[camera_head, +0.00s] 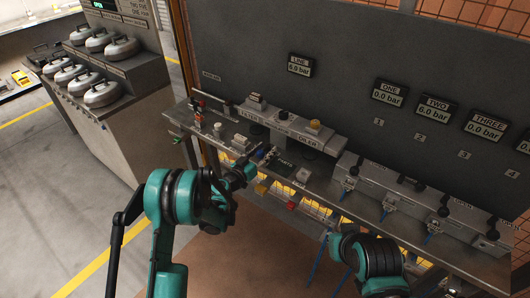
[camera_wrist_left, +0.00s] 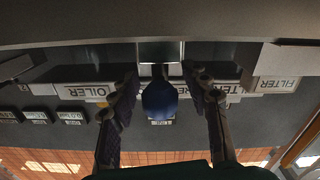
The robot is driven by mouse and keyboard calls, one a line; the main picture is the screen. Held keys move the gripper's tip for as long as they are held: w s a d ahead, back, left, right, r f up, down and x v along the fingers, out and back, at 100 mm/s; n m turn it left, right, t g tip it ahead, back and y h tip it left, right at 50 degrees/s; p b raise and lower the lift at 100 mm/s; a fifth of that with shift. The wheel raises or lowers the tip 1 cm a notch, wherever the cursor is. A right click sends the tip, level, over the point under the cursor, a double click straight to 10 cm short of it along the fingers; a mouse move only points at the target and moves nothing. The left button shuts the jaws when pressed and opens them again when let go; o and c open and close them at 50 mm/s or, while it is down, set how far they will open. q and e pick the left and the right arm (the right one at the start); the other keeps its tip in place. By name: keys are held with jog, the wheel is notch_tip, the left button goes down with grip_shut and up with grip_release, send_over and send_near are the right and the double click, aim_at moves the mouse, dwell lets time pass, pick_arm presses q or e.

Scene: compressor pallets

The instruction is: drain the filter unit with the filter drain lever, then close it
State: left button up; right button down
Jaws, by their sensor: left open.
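The filter unit, labelled FILTER (camera_head: 250,112), is at the left of the row on the shelf, beside the regulator and the OILER (camera_head: 309,141). My left gripper (camera_head: 265,157) is at the shelf's front edge, below these units. In the left wrist view, which is upside down, my left gripper (camera_wrist_left: 160,108) is open, with one finger on each side of a round blue knob (camera_wrist_left: 160,99). A gap shows between the knob and each finger. The FILTER label (camera_wrist_left: 278,84) is to the right there. I cannot tell for certain whether the knob is the filter drain lever. My right gripper is not visible.
The LINE gauge (camera_head: 300,66) hangs on the grey panel, with gauges ONE (camera_head: 388,93), TWO (camera_head: 433,107) and THREE (camera_head: 485,126) to its right. Grey valve boxes (camera_head: 401,187) line the shelf's right part. Several rounded weights (camera_head: 102,93) stand on a cabinet at left.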

pick_arm(q)
jog(key=shift+w, duration=0.1)
grip_shut()
jog(key=shift+d+n+y, duration=0.15)
jog(key=shift+n+y, duration=0.15)
jog(key=shift+y, duration=0.1)
jog(key=n+t+y, duration=0.1)
jog(key=y, duration=0.1)
jog(key=n+t+y, duration=0.1)
jog(key=n+y, duration=0.1)
jog(key=d+n+t+y, duration=0.1)
jog(key=y, duration=0.1)
jog(key=shift+s, duration=0.25)
jog(key=shift+d+n+y, duration=0.2)
jog(key=shift+n+y, duration=1.2)
jog(key=shift+y, duration=0.7)
jog(key=shift+d+n+y, duration=0.15)
jog(key=shift+n+y, duration=1.25)
jog(key=shift+y, duration=0.7)
